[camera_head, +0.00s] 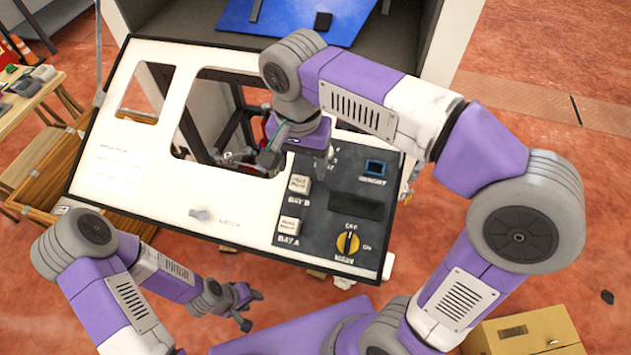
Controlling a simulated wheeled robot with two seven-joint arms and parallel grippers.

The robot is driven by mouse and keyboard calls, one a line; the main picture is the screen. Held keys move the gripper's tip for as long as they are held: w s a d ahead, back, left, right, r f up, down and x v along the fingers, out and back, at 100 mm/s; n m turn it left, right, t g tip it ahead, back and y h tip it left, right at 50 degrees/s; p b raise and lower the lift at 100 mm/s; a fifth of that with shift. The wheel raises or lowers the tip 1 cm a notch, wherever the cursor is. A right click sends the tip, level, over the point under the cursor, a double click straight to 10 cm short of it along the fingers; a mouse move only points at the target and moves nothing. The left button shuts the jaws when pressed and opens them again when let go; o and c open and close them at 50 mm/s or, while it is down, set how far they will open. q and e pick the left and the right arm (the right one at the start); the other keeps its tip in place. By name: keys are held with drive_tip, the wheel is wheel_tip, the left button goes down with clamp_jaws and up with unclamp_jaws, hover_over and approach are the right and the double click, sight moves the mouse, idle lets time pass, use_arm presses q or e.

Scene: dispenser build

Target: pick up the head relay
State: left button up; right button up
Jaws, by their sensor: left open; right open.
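I cannot tell for sure which thing is the head relay. Two small white blocks with print too small to read sit on the dark control panel (340,215): one at BAY B (300,184) and one at BAY A (289,226). My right gripper (266,157) is open over the right part of the white front panel's window, up and left of the BAY B block. Nothing shows between its fingers. My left gripper (247,306) is open and empty, low in front of the panel's lower edge.
The white front panel (130,190) is tilted and carries a latch knob (200,214), a yellow dial (348,243) and a MEMORY socket (375,167). A wooden bench (25,105) with small parts stands at the left. A cardboard box (525,330) is at the lower right.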

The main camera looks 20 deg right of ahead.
sight(299, 181)
drive_tip(key=f, duration=0.6)
drive_tip(key=shift+w+a+f+b, duration=0.25)
drive_tip(key=shift+w+f+b, duration=0.05)
drive_tip(key=shift+b, duration=0.05)
drive_tip(key=shift+f, duration=0.2)
drive_tip(key=shift+c, duration=0.5)
drive_tip(key=c, duration=1.1)
drive_tip(key=shift+o, duration=0.2)
wheel_tip(299, 181, up, 10)
drive_tip(key=shift+r+p, duration=0.1)
drive_tip(key=shift+p, duration=0.7)
drive_tip(key=o, duration=0.6)
clamp_jaws()
